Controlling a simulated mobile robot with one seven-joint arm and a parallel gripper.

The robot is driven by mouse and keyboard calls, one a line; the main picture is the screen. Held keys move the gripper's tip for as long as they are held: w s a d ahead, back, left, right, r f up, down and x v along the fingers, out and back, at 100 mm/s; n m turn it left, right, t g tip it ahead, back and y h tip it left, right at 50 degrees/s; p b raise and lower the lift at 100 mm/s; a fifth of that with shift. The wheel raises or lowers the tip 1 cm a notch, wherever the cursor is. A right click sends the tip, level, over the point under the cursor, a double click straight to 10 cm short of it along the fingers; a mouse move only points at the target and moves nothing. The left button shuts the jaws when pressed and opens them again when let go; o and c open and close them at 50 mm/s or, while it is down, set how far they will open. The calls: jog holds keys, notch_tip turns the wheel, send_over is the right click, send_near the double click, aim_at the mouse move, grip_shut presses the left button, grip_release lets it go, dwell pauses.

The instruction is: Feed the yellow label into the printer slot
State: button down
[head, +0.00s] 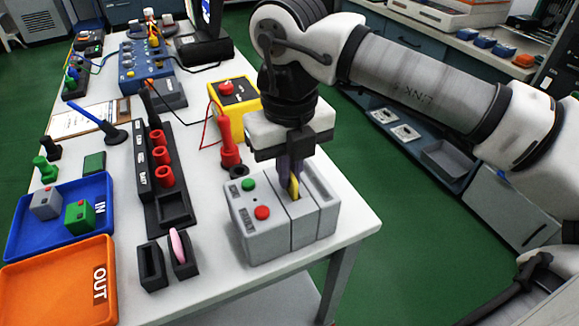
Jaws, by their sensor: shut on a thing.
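The yellow label (295,188) is a small upright strip between my gripper's fingertips. My gripper (291,174) points down and is shut on it, right above the grey printer box. The printer (268,240) stands near the table's front right corner, with a green and a red button on its left part. The label's lower end is at the top of the printer's middle section. I cannot tell whether it is inside the slot, as the slot is hidden by the label and the fingers.
A red handled tool (228,145) and a yellow box (235,95) stand behind the printer. A black rack with red rings (170,215) is to the left. A blue tray (20,240) and an orange OUT tray (60,285) lie further left. Black holders (152,268) stand at the front.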

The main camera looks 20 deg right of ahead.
jog(key=shift+f+b, duration=0.4)
jog(key=shift+f, duration=0.1)
jog(key=c, duration=1.5)
grip_release()
jog(key=shift+r, duration=0.1)
notch_tip(320, 180, up, 14)
jog(key=p, duration=0.9)
jog(key=shift+f, duration=0.2)
